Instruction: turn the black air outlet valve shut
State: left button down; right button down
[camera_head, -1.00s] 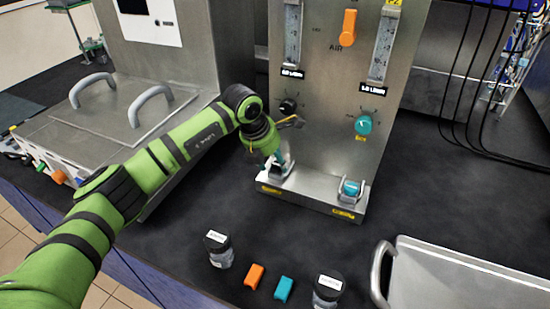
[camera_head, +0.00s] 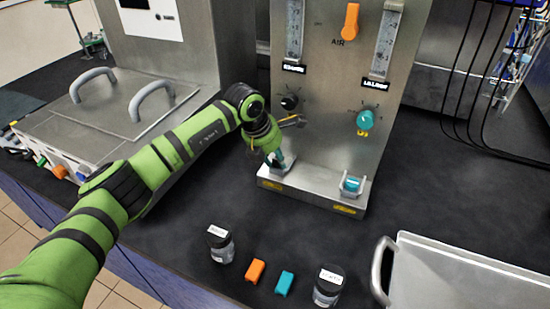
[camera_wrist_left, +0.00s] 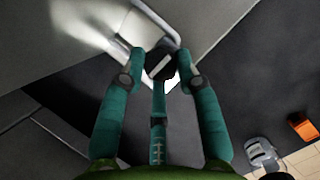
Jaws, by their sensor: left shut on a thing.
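The black air outlet valve (camera_wrist_left: 160,62) is a round black knob with a white line across its face, between the fingertips of my left gripper (camera_wrist_left: 158,60) in the left wrist view. In the head view my left gripper (camera_head: 276,158) reaches down to the left end of the metal ledge (camera_head: 312,193) at the foot of the panel. It is shut on the valve there, and its fingers and wrist mostly hide the valve in that view. My right gripper is not in view.
A teal valve (camera_head: 351,184) sits at the ledge's right end. A black knob (camera_head: 289,102), a teal knob (camera_head: 365,119) and an orange valve (camera_head: 350,21) are on the panel above. Two bottles, small orange and teal blocks, and a metal tray (camera_head: 450,275) lie in front.

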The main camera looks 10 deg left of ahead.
pick_arm(q)
jog(key=m+b, duration=0.1)
jog(key=m+h+b, duration=0.1)
jog(key=b, duration=0.1)
jog(key=shift+w+f+m+g, duration=0.1)
jog(key=shift+w+m+g, duration=0.1)
jog(key=shift+m+g, duration=0.15)
jog(key=m+g+b, duration=0.1)
jog(key=m+b, duration=0.1)
jog(key=m, duration=0.1)
jog(key=shift+w+h, duration=0.1)
jog(key=shift+h, duration=0.2)
jog(key=shift+r+m+g+b, duration=0.2)
jog(key=shift+m+g+b, duration=0.25)
jog(key=shift+m, duration=0.8)
jog(key=shift+w+m+g, duration=0.15)
jog(key=shift+m+g, duration=0.45)
jog(key=shift+m, duration=1)
jog(key=c, duration=0.9)
grip_release()
jog(key=shift+c, duration=0.2)
jog(key=shift+r, duration=0.1)
jog(key=shift+a, duration=0.1)
